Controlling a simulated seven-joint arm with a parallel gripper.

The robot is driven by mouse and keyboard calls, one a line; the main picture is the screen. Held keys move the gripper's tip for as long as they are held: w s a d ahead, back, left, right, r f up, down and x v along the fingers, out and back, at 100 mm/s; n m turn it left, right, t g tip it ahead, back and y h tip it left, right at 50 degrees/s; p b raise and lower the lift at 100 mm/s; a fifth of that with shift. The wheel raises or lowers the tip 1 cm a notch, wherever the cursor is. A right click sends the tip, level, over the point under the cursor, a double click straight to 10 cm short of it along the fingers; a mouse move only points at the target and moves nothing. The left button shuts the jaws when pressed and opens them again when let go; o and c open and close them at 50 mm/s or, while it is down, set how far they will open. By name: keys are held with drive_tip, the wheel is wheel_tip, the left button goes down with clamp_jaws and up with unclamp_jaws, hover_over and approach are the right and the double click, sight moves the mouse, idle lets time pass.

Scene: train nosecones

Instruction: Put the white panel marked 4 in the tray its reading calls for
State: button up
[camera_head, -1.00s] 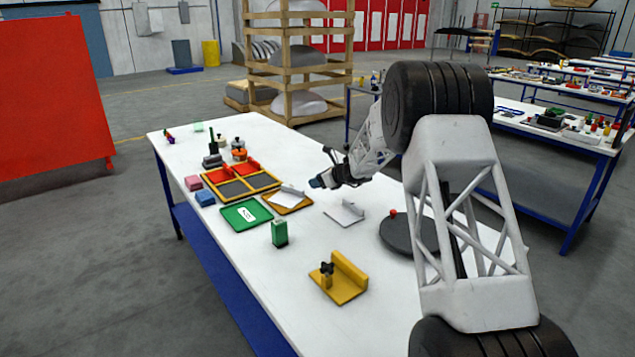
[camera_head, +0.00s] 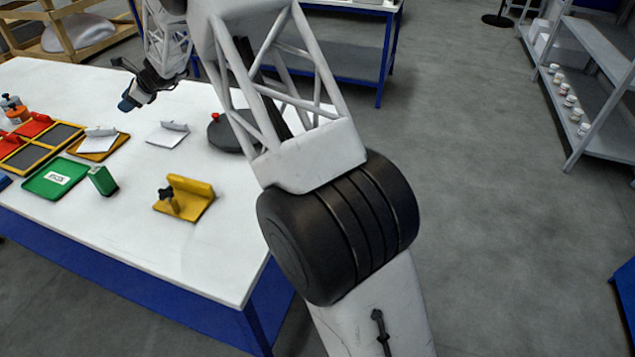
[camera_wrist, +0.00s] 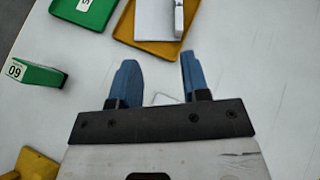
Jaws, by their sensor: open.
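Two white panels show, and no 4 is legible on either. One white panel (camera_head: 168,138) with a raised strip lies on the table. The other white panel (camera_head: 99,144) lies in an orange-yellow tray (camera_head: 78,150); this panel also shows in the wrist view (camera_wrist: 152,18). My gripper (camera_head: 126,102) is above the table behind these panels. Its blue fingers (camera_wrist: 158,62) are open, with only white surface and a pale outlined edge between them. A green tray (camera_head: 40,185) with a white label sits left of the yellow fixture.
A green block (camera_head: 102,180) stands beside the green tray; its label (camera_wrist: 15,70) looks like 09. A yellow fixture (camera_head: 186,198) is near the front edge. A divided tray with red parts (camera_head: 35,125) is at left. A dark disc (camera_head: 232,135) lies behind my arm.

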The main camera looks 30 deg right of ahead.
drive_tip(key=s+d+r+n+g+h, duration=0.1)
drive_tip(key=s+d+r+n, duration=0.3)
drive_tip(key=s, duration=0.6)
drive_tip(key=s+d+r+n+h, duration=0.25)
drive_tip(key=s+d+r, duration=0.45)
drive_tip(key=s, duration=0.4)
drive_tip(key=s+d+r+n+g+h, duration=0.1)
drive_tip(key=s+d+r+n, duration=0.35)
drive_tip(key=s, duration=0.55)
drive_tip(key=s+d+f+n+h, duration=0.1)
drive_tip(key=s+d, duration=0.4)
drive_tip(key=s, duration=0.7)
drive_tip(key=s+d+f+n+h, duration=0.1)
drive_tip(key=s+d+n+h, duration=0.2)
drive_tip(key=s, duration=1)
drive_tip(key=s+d+f+n+h, duration=0.1)
drive_tip(key=s+d+n, duration=0.4)
drive_tip(key=s, duration=0.8)
drive_tip(key=d+h, duration=0.1)
drive_tip(key=d, duration=0.2)
drive_tip(key=shift+d+f, duration=0.15)
drive_tip(key=shift+d, duration=0.15)
